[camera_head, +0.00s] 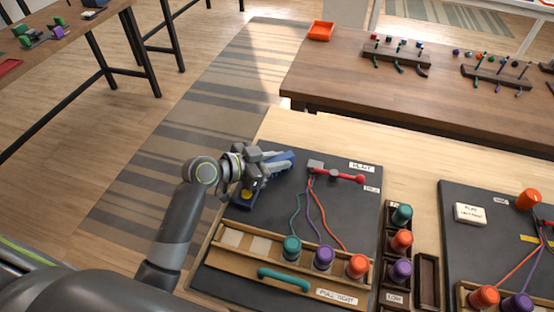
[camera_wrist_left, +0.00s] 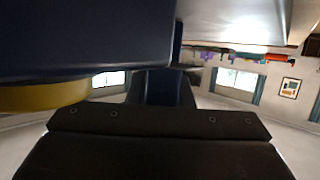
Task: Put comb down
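My left gripper (camera_head: 268,170) is over the far left corner of the near dark board (camera_head: 265,215). It is shut around a blue piece, which looks like the comb (camera_head: 283,160). A darker blue part with a yellow spot (camera_head: 246,195) shows below the wrist. In the left wrist view a large dark blue shape (camera_wrist_left: 80,40) and a yellow band (camera_wrist_left: 45,95) fill the upper left, close to the camera. Whether the comb touches the board is hard to tell. My right gripper is not in view.
Teal, purple and orange cords run from a clamp with a red handle (camera_head: 345,176) to teal (camera_head: 292,248), purple (camera_head: 324,257) and orange (camera_head: 358,265) spools at the board's front. A spool rack (camera_head: 392,250) stands to the right. A second board (camera_head: 455,230) lies beyond it.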

